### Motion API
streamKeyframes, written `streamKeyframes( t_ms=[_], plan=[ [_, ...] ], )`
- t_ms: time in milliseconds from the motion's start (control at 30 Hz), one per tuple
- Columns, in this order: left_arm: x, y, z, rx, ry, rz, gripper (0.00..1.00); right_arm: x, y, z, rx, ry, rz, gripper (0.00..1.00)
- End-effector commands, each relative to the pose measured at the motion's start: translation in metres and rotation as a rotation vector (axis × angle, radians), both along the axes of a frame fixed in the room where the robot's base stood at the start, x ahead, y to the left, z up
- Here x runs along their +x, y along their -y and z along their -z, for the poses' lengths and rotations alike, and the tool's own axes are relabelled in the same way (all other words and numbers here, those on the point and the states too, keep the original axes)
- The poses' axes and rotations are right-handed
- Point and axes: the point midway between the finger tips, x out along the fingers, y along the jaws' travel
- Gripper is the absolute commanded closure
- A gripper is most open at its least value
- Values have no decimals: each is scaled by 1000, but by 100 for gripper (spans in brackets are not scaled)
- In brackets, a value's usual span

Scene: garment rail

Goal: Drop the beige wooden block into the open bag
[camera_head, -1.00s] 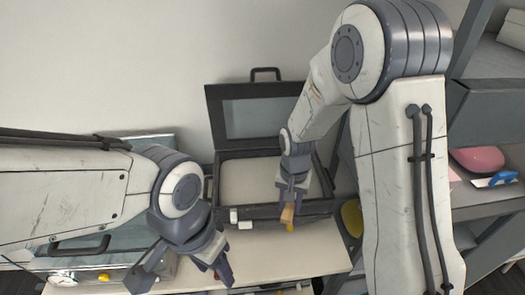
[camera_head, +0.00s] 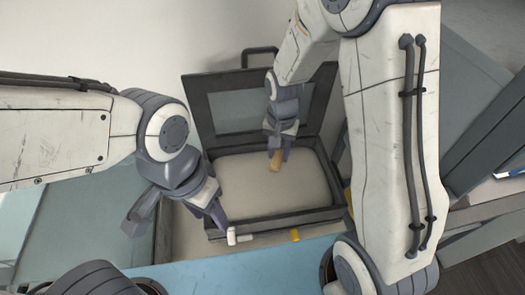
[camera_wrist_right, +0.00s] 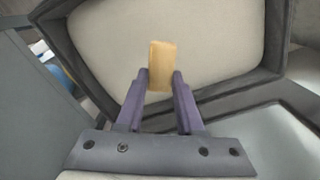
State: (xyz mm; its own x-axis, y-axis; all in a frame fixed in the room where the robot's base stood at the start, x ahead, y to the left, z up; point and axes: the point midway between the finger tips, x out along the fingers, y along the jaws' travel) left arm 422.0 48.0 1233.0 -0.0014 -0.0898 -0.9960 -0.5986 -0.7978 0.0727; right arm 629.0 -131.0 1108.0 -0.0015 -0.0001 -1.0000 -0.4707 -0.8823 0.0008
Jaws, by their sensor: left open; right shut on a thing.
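The beige wooden block (camera_head: 275,161) is between the fingers of my right gripper (camera_head: 275,150), which is shut on it. In the right wrist view the block (camera_wrist_right: 160,64) sticks out past the fingertips of the right gripper (camera_wrist_right: 160,88), with the pale interior behind it. The open bag looks like a dark-framed case (camera_head: 325,212) with a pale inside and its lid (camera_head: 232,112) raised at the back. The block appears over the inside; its height above the bottom is hard to tell. My left gripper (camera_head: 178,218) is open and empty at the left of the case.
A small white object (camera_head: 232,236) and a yellow object (camera_head: 294,235) are at the case's front edge. A blue surface (camera_head: 250,266) lies in front. Grey shelving (camera_head: 490,135) stands at the right.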

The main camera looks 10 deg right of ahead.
Motion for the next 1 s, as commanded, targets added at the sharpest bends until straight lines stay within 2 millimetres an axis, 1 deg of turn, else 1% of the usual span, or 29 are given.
streamKeyframes(
  t_ms=[167, 400, 533, 667, 900, 933, 1000],
  plan=[
    [0, 0, 12, 0, 0, -1, 45, 0, -2, 14, 0, -1, -3, 100],
    [0, 0, 38, 0, -1, -6, 45, 0, -1, 43, 0, -1, -2, 100],
    [0, 0, 49, 0, -1, -8, 45, 0, 0, 56, 0, 0, 0, 100],
    [0, 0, 53, 0, -1, -9, 45, 0, 0, 60, 0, 0, 1, 100],
    [0, 0, 51, 0, -1, -9, 45, 0, 1, 59, 0, 0, 1, 100],
    [0, 0, 51, 0, -1, -9, 45, 0, 1, 59, 0, 0, 1, 52],
    [0, 0, 51, 0, -1, -8, 45, 0, 1, 59, 0, 0, 1, 29]
  ],
)
